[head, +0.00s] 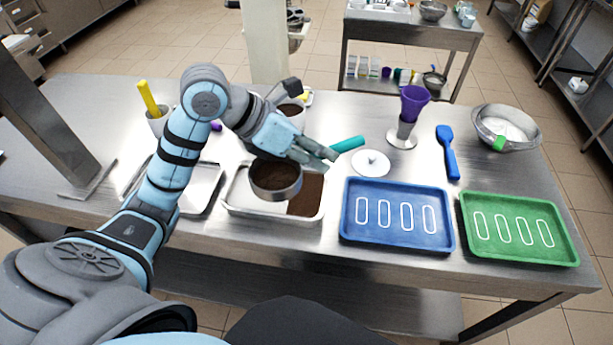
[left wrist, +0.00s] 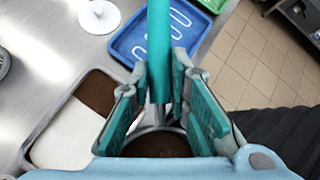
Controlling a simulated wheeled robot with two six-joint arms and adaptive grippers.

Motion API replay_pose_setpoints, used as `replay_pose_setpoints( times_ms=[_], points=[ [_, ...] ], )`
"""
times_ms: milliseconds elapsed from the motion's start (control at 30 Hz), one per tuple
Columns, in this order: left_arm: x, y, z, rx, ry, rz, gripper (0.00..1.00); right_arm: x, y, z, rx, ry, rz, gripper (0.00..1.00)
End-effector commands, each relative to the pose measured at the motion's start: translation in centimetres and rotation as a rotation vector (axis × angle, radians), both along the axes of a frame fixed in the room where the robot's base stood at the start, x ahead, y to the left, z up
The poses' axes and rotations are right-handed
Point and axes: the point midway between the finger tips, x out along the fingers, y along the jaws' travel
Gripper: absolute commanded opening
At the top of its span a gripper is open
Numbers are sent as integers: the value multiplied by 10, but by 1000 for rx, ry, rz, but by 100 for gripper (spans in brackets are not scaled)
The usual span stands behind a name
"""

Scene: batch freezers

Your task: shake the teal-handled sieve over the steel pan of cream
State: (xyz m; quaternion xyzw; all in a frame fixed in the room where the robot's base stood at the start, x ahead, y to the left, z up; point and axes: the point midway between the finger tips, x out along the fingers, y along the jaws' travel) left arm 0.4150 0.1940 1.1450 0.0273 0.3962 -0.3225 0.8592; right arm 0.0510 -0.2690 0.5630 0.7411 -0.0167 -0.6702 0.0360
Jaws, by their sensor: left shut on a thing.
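My left gripper (head: 322,160) is shut on the handle of the teal-handled sieve (head: 276,178). The teal handle (head: 348,144) sticks out past the fingers to the right, and it shows upright between the fingers in the left wrist view (left wrist: 160,50). The sieve holds dark brown powder and hangs over the middle of the steel pan of cream (head: 314,213). The cream (head: 243,190) is white on the left of the pan, and brown powder (head: 306,196) covers the right part. The sieve hides the surface beneath it. My right gripper is not in view.
A blue tray (head: 397,245) and a green tray (head: 519,258) lie to the right. Another steel tray (head: 205,187) is left of the pan.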

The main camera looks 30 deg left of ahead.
Motion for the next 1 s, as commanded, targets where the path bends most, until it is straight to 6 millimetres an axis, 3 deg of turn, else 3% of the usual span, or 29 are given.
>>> replay_pose_setpoints(
  times_ms=[200,300,467,800,1000],
  points=[
    [75,52,-29,-5,15,198,0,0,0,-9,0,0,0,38],
    [91,75,-52,-5,21,260,0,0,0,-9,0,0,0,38],
    [98,94,-70,-8,20,288,0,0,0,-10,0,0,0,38],
    [98,93,-112,-12,24,273,0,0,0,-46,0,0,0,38],
    [98,93,-119,-12,23,273,0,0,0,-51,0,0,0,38]
  ],
)
